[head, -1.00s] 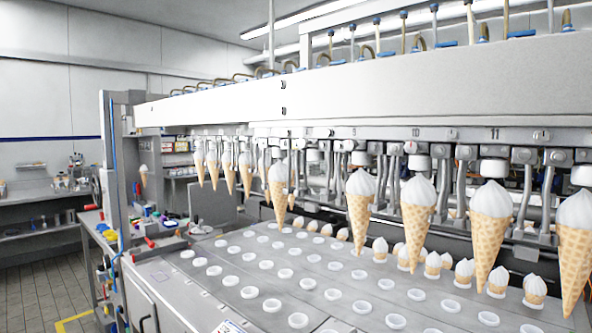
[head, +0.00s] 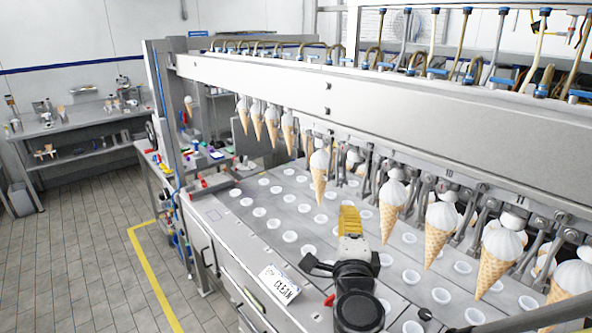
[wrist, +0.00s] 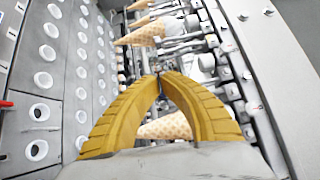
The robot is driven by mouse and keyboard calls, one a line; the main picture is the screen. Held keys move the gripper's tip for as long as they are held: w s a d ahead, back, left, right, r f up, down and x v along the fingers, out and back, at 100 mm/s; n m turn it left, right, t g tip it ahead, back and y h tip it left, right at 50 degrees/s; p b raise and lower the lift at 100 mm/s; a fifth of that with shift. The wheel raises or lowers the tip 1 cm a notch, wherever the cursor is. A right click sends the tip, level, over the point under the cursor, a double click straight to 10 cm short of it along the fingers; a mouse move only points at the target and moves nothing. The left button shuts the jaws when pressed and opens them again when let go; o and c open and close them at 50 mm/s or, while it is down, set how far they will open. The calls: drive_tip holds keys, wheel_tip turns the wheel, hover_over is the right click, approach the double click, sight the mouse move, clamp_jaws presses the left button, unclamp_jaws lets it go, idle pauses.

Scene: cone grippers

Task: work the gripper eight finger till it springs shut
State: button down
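A row of metal cone grippers runs under the white beam, and most hold a cone with white cream. In the head view a station without a hanging cone (head: 352,160) lies between one cone (head: 319,178) and another cone (head: 391,208). My gripper (head: 349,212) has yellow fingers and is in front of and below that gap. In the wrist view its fingertips (wrist: 158,76) meet, with nothing visible held, pointing at grey metal parts between two cones. One cone (wrist: 165,127) shows partly behind the fingers.
The grey deck (head: 225,213) with rows of white cups lies below. More cones (head: 496,255) hang close on the right. A CLEAN sign (head: 281,285) is at the front edge. The tiled floor (head: 80,255) at left is clear.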

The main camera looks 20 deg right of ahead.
sight(343, 162)
drive_tip(key=x, duration=0.9)
drive_tip(key=shift+w+b, duration=0.3)
drive_tip(key=shift+b, duration=0.15)
drive_tip(key=shift+w+d, duration=0.1)
